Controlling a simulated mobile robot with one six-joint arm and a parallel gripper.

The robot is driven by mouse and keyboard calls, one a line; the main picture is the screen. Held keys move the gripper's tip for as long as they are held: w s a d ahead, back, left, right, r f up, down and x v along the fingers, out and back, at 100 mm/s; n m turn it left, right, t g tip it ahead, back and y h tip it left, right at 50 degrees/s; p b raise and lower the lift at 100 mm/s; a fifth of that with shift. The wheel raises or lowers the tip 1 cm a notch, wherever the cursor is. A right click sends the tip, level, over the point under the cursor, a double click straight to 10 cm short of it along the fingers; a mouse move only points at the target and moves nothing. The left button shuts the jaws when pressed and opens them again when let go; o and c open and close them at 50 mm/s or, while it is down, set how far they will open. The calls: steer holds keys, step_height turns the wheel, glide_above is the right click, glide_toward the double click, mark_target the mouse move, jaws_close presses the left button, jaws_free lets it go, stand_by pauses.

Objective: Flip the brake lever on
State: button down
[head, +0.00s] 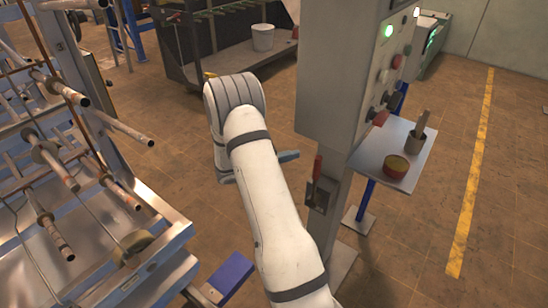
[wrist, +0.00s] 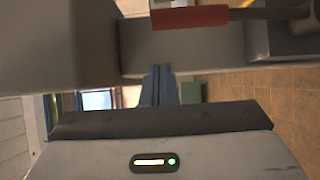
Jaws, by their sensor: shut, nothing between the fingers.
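The brake lever (head: 317,168) has a red grip and points upward from a small metal mount on the grey post, below the control cabinet. In the wrist view, its red grip (wrist: 190,17) lies across the top, with its shaft running right to the mount. My gripper (head: 290,156) is just left of the grip in the head view, with a small gap in the picture. The shut fingers also show in the wrist view (wrist: 160,85), below the grip and holding nothing. I cannot tell whether they touch the lever.
The grey control cabinet (head: 340,80) stands above the lever, with buttons and a green light on its right face. A small shelf (head: 375,150) beside the post holds a mortar-like cup and a red bowl. A metal rack (head: 60,190) stands at left. Floor is free at right.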

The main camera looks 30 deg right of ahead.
steer(key=shift+s+d+p, duration=0.3)
steer(key=shift+s+d, duration=0.35)
steer(key=shift+s, duration=0.2)
steer(key=shift+s+d+p, duration=0.25)
steer(key=shift+s+d, duration=0.4)
steer(key=shift+s, duration=0.2)
